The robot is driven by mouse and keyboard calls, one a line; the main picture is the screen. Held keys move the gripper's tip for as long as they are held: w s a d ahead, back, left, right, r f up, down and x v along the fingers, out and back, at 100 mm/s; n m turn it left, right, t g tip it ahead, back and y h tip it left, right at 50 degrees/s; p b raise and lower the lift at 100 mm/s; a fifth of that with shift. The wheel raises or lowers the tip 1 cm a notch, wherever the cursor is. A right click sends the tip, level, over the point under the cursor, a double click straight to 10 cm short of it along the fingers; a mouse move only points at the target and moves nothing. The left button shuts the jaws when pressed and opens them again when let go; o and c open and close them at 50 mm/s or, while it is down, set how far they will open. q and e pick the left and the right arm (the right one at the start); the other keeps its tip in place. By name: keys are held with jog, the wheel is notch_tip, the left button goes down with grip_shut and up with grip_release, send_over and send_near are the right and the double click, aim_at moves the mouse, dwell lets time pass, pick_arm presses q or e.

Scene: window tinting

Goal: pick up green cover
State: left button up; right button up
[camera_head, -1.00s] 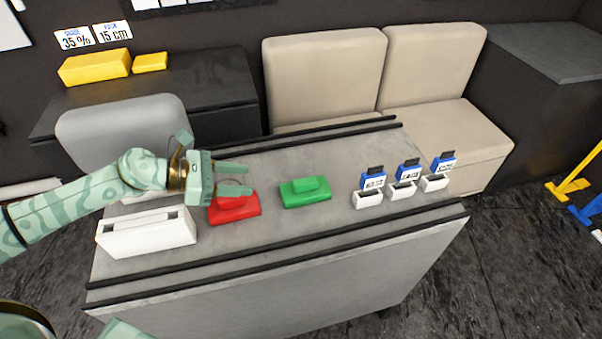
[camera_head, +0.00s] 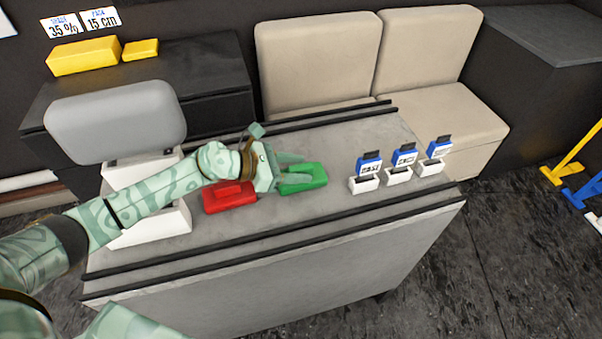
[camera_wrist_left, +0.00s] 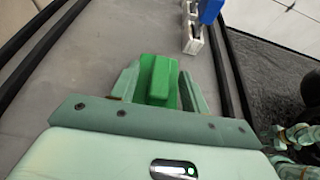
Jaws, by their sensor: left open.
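The green cover (camera_head: 305,180), a flat block with a raised grip, lies on the grey table (camera_head: 290,228). My left gripper (camera_head: 291,172) is open at the left end of the green cover. In the left wrist view the green cover (camera_wrist_left: 158,68) shows between and beyond the two fingers of the left gripper (camera_wrist_left: 160,88), with its raised grip lined up between them. Whether the fingers touch it I cannot tell.
A red cover (camera_head: 230,197) lies just left of the green one, below my left arm. Three white holders with blue tags (camera_head: 398,175) stand to the right. A white box with a grey top (camera_head: 115,120) stands at the left. Dark rails (camera_head: 270,240) run along the table's edges.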

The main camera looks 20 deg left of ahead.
pick_arm(q)
jog(key=shift+w+d+f, duration=0.25)
jog(key=shift+w+d, duration=0.15)
jog(key=shift+d, duration=0.15)
grip_shut()
jog(key=shift+r, duration=0.1)
